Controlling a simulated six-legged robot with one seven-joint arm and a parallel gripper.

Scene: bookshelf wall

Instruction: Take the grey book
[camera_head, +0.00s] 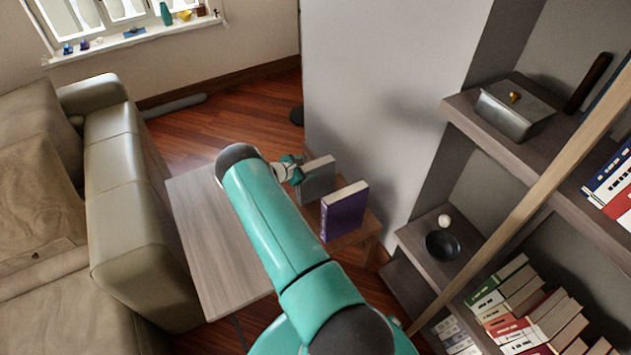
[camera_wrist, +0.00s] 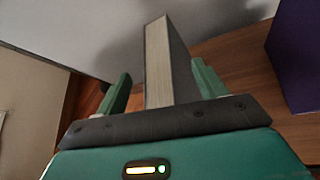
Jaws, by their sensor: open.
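The grey book (camera_head: 318,180) stands upright on a wooden side table (camera_head: 207,220) near the white wall. My gripper (camera_head: 293,170) is at the book's left edge. In the wrist view the grey book (camera_wrist: 160,65) rises between the two green fingers of my gripper (camera_wrist: 158,92), its pale page edges facing the camera. The fingers are open, one on each side of the book, with a visible gap on the left. Whether the right finger touches the cover is hard to tell. A purple book (camera_head: 344,212) stands upright to the right; it also shows in the wrist view (camera_wrist: 297,55).
A beige sofa (camera_head: 125,200) stands left of the table. A shelf unit (camera_head: 420,240) on the right holds a dark bowl (camera_head: 442,245), a metal box (camera_head: 515,105) and rows of books. A slanted wooden pole (camera_head: 530,200) crosses in front of it. The table's left part is clear.

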